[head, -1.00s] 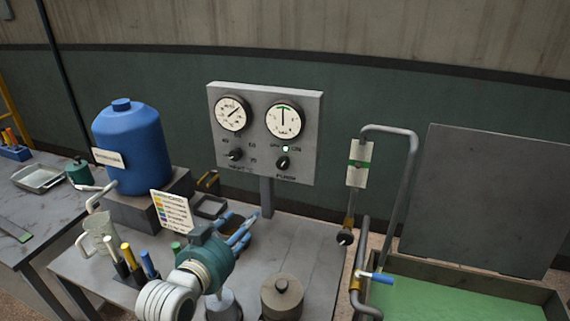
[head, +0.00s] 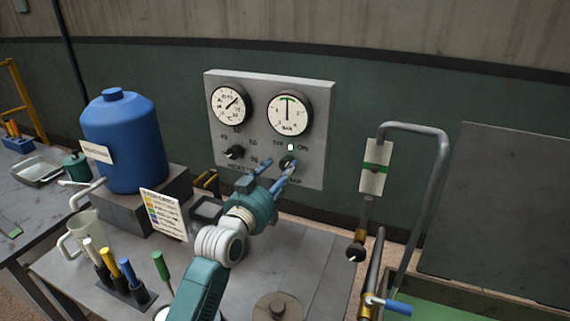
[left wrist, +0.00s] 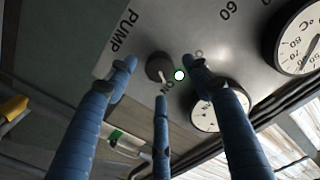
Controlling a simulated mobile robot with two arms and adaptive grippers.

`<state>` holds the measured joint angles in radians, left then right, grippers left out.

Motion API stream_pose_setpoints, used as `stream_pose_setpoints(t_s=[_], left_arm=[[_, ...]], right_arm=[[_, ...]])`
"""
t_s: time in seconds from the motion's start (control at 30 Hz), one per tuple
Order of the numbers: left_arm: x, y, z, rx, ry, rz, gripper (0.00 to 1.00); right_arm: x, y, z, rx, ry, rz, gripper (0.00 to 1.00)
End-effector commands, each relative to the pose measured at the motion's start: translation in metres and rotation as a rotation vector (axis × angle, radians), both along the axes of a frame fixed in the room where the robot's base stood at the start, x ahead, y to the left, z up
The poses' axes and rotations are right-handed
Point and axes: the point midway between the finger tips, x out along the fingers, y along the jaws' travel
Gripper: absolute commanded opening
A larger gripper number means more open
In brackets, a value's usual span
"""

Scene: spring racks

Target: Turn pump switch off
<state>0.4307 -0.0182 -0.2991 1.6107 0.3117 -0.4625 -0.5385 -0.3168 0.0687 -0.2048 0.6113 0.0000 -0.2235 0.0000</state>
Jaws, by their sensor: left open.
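The pump switch is a small dark round knob (left wrist: 158,68) under the right gauge of the grey control panel (head: 222,125). The lamp also glows in the head view (head: 291,147). My left gripper (head: 274,178) is at the panel's lower right, its blue fingers partly covering the switch in the head view. In the left wrist view its fingers are spread open around the knob; I cannot tell whether they touch it. My right gripper is not in view.
A second knob (head: 235,152) sits left on the panel below a gauge (head: 229,103). A blue tank (head: 124,142) and colour-key card (head: 164,214) stand left. A bent pipe (head: 442,185) and hanging tag (head: 375,181) are right of the panel.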

Motion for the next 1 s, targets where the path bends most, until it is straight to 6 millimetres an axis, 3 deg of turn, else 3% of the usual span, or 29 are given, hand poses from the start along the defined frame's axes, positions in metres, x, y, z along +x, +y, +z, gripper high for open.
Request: stream_pose_setpoints(t_s=[0.1, 0.3, 0.6, 0.63, 0.83, 1.0], left_arm=[[0.016, -0.007, 0.001, 0.0, 0.002, -0.001, 0.51], [0.028, -0.013, 0.001, 0.0, -0.001, 0.0, 0.51], [0.03, -0.013, 0.0, 0.0, 0.0, 0.0, 0.51], [0.03, -0.013, 0.0, 0.0, 0.0, 0.0, 0.49], [0.03, -0.013, 0.0, 0.0, 0.0, 0.0, 0.09], [0.03, -0.013, 0.0, -0.003, 0.0, 0.001, 0.06]], right_arm=[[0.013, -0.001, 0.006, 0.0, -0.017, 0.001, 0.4], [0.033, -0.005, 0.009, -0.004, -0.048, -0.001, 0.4], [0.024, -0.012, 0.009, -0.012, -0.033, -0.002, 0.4], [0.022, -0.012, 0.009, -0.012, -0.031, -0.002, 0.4], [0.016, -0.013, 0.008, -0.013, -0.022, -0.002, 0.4], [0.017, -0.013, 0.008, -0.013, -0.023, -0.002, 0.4]])
